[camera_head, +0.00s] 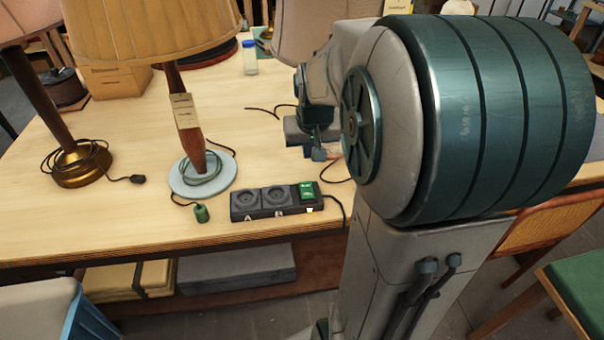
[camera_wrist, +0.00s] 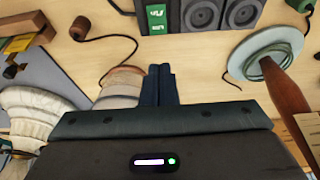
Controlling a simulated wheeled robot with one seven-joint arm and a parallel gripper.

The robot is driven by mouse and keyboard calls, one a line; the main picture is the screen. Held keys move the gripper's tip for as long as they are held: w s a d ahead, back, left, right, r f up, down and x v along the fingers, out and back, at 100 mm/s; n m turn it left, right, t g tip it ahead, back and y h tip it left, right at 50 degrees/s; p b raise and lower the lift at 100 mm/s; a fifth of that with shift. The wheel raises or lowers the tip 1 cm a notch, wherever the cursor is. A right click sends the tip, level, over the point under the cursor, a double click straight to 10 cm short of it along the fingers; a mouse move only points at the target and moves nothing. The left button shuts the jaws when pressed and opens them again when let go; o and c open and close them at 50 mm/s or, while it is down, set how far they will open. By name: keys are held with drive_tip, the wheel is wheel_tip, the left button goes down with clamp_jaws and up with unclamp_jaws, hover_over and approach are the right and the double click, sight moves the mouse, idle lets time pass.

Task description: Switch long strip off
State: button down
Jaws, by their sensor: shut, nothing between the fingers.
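A dark power strip (camera_head: 262,203) with two round sockets lies near the front edge of the table. Its green rocker switch (camera_head: 306,191) is at the right end; I cannot tell for sure which way it is tipped. In the wrist view the strip (camera_wrist: 182,14) shows at the top, cut by the picture edge, with the green switch (camera_wrist: 157,16) at its left end. My gripper (camera_head: 319,153) is shut and empty, behind and above the switch end and apart from it. Its shut fingers (camera_wrist: 160,72) point toward the strip in the wrist view.
A wooden-stem lamp (camera_head: 188,130) on a pale round base stands left of the strip, its green plug (camera_head: 201,213) loose beside it. A brass-base lamp (camera_head: 79,165) stands farther left. A small bottle (camera_head: 250,58) stands behind. Bare tabletop (camera_head: 130,215) lies left of the strip.

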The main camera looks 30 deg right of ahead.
drive_tip(key=shift+f, duration=0.1)
drive_tip(key=p, duration=0.1)
approach(304, 185)
drive_tip(key=x, duration=0.5)
drive_tip(key=shift+w+d, duration=0.1)
drive_tip(key=shift+d, duration=0.05)
drive_tip(key=shift+x, duration=0.75)
